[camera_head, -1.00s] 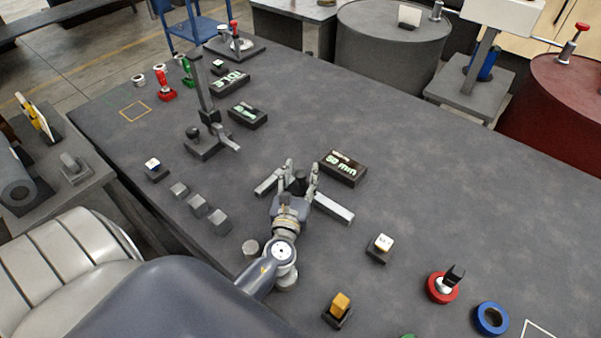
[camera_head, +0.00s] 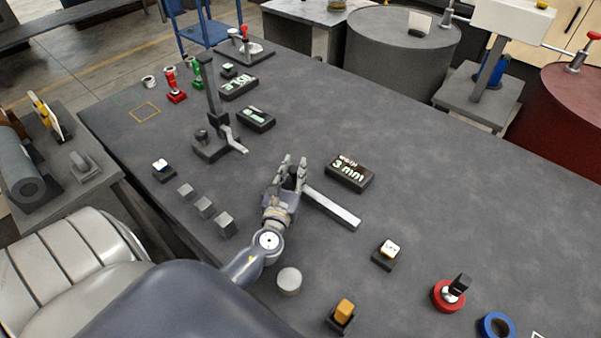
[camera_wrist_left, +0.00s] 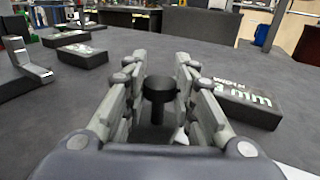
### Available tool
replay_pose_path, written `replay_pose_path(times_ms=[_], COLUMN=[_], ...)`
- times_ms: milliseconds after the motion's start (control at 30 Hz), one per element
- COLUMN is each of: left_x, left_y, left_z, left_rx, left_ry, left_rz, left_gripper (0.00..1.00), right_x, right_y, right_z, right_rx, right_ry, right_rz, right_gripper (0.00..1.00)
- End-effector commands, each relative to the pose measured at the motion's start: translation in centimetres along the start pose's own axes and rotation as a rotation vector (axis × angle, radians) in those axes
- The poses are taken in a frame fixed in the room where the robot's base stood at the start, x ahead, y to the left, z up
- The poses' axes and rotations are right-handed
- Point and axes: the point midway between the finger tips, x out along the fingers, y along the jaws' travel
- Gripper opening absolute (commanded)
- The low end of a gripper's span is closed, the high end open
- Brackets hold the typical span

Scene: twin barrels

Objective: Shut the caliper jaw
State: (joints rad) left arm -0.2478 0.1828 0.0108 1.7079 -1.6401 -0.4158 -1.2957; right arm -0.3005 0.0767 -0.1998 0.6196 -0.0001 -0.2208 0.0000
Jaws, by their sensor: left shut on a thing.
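The caliper (camera_head: 335,209) lies on the grey bench as a long pale bar, running from my left gripper toward the lower right. Its other end is hidden by the gripper. My left gripper (camera_head: 291,174) is shut on a dark round knob (camera_wrist_left: 158,90), which stands between the fingers in the left wrist view. The black readout box (camera_head: 349,172) behind the caliper shows what reads as 3 mm. The box also shows at the right in the left wrist view (camera_wrist_left: 237,102). The jaw faces and any gap between them are hidden. My right gripper is not in view.
A height gauge stand (camera_head: 212,125) and another readout box (camera_head: 256,118) stand to the left. Grey blocks (camera_head: 204,207) and a round disc (camera_head: 289,281) lie near the front edge. A white-topped button (camera_head: 388,251) and red ring (camera_head: 449,295) are at right.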

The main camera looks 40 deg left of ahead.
Motion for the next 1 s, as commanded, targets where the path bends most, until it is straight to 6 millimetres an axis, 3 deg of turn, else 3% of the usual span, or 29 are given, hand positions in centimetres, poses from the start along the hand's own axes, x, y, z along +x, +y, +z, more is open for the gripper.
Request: replay_pose_path(times_ms=[167,200,300,667,867,1000], left_x=[0.1,0.1,0.1,-0.2,-2.6,-5.6], left_y=[0.5,0.5,0.5,0.3,0.3,0.3], left_z=[0.1,0.1,0.1,0.1,0.0,-0.1], left_rx=[0.003,0.003,0.003,0.002,0.003,0.003], left_ry=[-0.004,-0.004,-0.004,-0.002,0.000,0.002], left_rz=[0.011,0.012,0.011,0.007,0.007,0.007], left_gripper=[0.06,0.27,0.46,0.46,0.46,0.46], right_x=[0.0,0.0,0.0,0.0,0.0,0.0], right_y=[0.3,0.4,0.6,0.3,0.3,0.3], right_z=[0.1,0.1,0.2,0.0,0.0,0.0], right_rx=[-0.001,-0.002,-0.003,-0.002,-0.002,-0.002], right_ry=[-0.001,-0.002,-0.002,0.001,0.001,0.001], right_rz=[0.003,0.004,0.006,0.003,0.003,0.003], right_gripper=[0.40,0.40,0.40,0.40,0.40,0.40])
